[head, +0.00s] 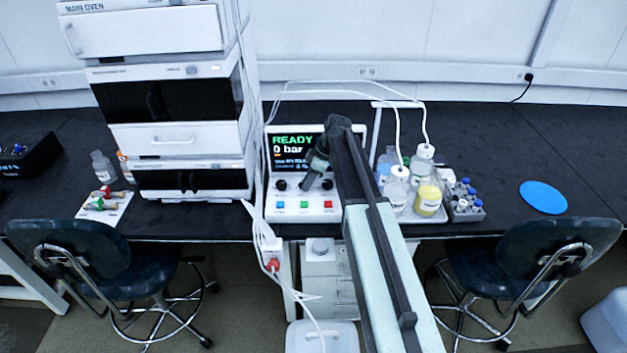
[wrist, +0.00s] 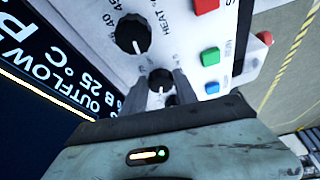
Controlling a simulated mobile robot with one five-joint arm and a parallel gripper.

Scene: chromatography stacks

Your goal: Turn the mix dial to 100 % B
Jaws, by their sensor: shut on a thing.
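The white control box (head: 331,211) stands on the bench with a lit screen (head: 290,150) reading READY and 0 bar. Its front has a row of black dials. My gripper (head: 309,181) reaches down to the middle of the row. In the wrist view my gripper (wrist: 166,78) has its fingers on either side of the middle dial (wrist: 160,77) and is shut on it. The dial's label and most of its scale are hidden. The heat dial (wrist: 132,34) is beside it; another dial (wrist: 172,100) is partly covered by my gripper. The screen (wrist: 50,70) partly reads "B 25 °C".
Red (wrist: 206,5), green (wrist: 210,56) and blue (wrist: 212,87) buttons lie close beside the dials. Bottles (head: 428,199) in a tray stand right of the box, with tubes overhead. The oven stack (head: 190,140) stands close on the left. Chairs flank the bench front.

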